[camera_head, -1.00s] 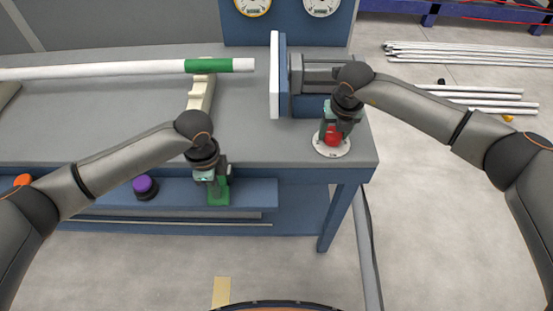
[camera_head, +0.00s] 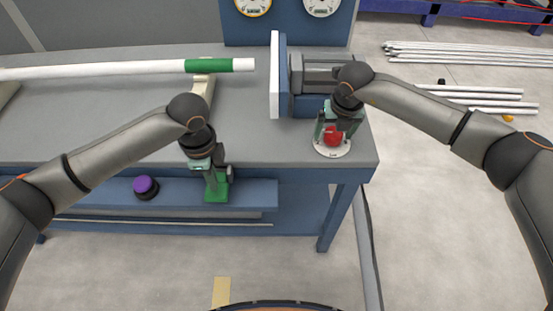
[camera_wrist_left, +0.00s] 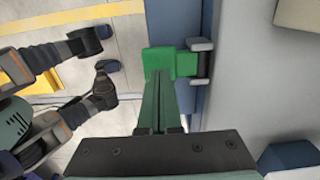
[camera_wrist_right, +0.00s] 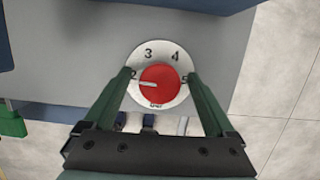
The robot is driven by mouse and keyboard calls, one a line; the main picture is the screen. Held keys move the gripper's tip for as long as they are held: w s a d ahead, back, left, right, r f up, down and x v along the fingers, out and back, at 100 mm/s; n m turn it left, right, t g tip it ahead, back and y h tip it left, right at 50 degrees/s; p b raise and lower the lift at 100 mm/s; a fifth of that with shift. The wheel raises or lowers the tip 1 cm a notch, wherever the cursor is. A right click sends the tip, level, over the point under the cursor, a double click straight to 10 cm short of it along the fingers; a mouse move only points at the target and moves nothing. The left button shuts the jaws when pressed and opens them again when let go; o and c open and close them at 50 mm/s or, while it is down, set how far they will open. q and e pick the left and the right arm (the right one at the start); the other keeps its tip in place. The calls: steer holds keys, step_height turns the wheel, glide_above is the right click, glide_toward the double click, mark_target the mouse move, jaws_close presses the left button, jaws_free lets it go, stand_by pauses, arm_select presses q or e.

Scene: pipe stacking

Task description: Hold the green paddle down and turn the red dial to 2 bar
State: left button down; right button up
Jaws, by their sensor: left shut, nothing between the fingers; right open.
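The green paddle (camera_head: 217,190) sits at the front edge of the bench and also shows in the left wrist view (camera_wrist_left: 186,63). My left gripper (camera_head: 214,182) is shut and empty, with its fingertips at the paddle; I cannot tell how hard they press. The red dial (camera_wrist_right: 160,84) sits on a round white scale plate (camera_wrist_right: 150,51) marked 2 to 5. Its white mark points left, near the 2 and slightly below it. My right gripper (camera_head: 333,139) is open, with one finger on either side of the dial and gaps between.
A purple button (camera_head: 146,187) is on the lower ledge left of the paddle. A white pipe with a green band (camera_head: 208,66) lies across the bench. A grey clamp (camera_head: 320,75) stands behind the dial. Two gauges (camera_head: 322,5) are at the back.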

mark_target(334, 133)
stand_by(0.6)
steer(key=shift+w+r+v, duration=0.1)
steer(key=shift+w+v, duration=0.15)
steer(key=shift+v, duration=0.9)
steer(key=shift+w+r+v, duration=0.1)
steer(key=shift+w+v, duration=0.2)
steer(key=shift+v, duration=0.8)
steer(key=shift+w+v, duration=0.25)
steer(key=shift+v, duration=0.9)
arm_select(q)
step_height(334, 133, up, 10)
